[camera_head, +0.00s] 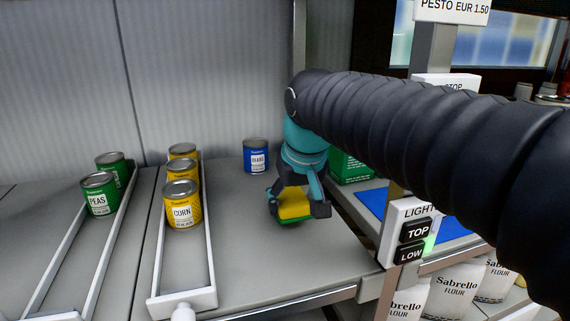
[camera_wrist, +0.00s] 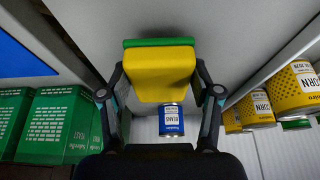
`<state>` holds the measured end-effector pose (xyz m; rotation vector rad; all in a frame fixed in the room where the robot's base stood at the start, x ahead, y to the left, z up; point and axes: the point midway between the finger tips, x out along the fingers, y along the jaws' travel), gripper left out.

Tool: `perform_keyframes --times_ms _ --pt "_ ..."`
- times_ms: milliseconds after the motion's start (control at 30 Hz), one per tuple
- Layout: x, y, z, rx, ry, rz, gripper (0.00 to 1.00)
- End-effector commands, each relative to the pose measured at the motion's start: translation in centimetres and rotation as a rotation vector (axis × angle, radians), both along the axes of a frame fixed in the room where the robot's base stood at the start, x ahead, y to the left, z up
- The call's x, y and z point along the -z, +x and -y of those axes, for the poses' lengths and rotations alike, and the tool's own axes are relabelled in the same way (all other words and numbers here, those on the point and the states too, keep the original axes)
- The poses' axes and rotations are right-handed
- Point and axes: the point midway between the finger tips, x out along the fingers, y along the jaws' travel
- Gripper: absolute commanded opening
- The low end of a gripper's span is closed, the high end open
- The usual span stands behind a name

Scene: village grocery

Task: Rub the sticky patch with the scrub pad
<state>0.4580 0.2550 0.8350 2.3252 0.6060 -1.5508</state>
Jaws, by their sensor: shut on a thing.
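The scrub pad (camera_head: 294,206) is a yellow block with a green layer on its lower face. My gripper (camera_head: 298,200) is shut on it, one finger on each side. In the wrist view the pad (camera_wrist: 160,75) sits between the fingers of my gripper (camera_wrist: 160,92), with its green edge at the far end. The pad is low over the grey shelf (camera_head: 255,235), green side down; I cannot tell whether it touches. No sticky patch shows clearly in either view; it may be hidden under the pad or gripper.
A blue beans can (camera_head: 256,156) stands behind and left of the pad. Yellow corn cans (camera_head: 182,205) and green peas cans (camera_head: 100,195) stand in white-railed lanes at left. Green boxes (camera_wrist: 58,122) and a light switch box (camera_head: 408,233) are on the right. Bare shelf lies left of the pad.

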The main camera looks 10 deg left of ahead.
Motion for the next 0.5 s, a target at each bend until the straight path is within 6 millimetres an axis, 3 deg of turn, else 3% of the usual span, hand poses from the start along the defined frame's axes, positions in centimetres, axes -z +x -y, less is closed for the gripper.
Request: perform_keyframes --times_ms 500 --pt "-4.6 0.3 0.5 0.012 0.000 0.000 0.31"
